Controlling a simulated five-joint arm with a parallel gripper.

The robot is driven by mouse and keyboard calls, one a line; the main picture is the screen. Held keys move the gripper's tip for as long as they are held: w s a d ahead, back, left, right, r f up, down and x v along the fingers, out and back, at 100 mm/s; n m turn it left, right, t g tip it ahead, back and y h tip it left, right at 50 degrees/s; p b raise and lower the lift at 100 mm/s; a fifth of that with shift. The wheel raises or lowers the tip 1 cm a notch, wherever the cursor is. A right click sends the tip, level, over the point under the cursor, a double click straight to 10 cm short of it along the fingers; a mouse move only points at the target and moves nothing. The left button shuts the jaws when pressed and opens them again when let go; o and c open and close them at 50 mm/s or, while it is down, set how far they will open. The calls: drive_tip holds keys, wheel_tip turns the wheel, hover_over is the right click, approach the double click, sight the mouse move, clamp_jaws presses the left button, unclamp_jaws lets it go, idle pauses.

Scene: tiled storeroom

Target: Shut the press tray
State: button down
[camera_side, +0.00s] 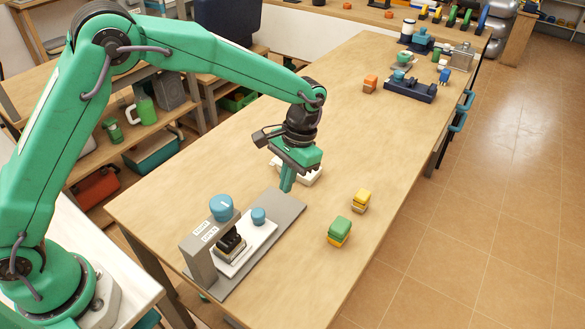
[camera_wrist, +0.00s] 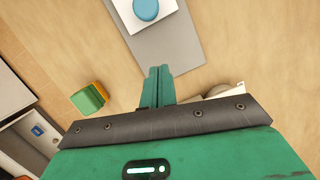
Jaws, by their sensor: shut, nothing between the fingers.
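The press (camera_side: 198,262) is a grey housing with a large blue knob on top, standing on a long grey base plate (camera_side: 288,212). Its white tray (camera_side: 262,236) extends out of the housing along the plate, with a small blue knob (camera_side: 259,215) at its outer end. A dark block sits on the tray by the housing. In the wrist view the tray (camera_wrist: 170,6) and its knob (camera_wrist: 146,9) show at the top. My gripper (camera_side: 286,187) is shut and empty, pointing down near the plate's far end, apart from the knob; its fingers also show in the wrist view (camera_wrist: 157,82).
A green-and-yellow block stack (camera_side: 340,231) and a yellow one (camera_side: 361,200) stand right of the press. A white object (camera_side: 308,174) lies close behind my gripper. A dark blue holder (camera_side: 410,90) and other items stand farther back. The table's middle is clear.

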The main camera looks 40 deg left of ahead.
drive_tip(key=v, duration=0.7)
drive_tip(key=shift+a, duration=0.15)
drive_tip(key=shift+r, duration=0.15)
drive_tip(key=s+a+r+n+t+h, duration=0.1)
drive_tip(key=s+a+r+t, duration=0.3)
drive_tip(key=s+a+r, duration=0.65)
drive_tip(key=s+a+t, duration=0.2)
drive_tip(key=s+a, duration=0.2)
drive_tip(key=s, duration=0.2)
drive_tip(key=s+a+n+t, duration=0.1)
drive_tip(key=s+a+t, duration=0.1)
drive_tip(key=s, duration=0.5)
drive_tip(key=shift+s+a+r+n, duration=0.2)
drive_tip(key=shift+a+r+n, duration=0.1)
drive_tip(key=shift+a, duration=0.6)
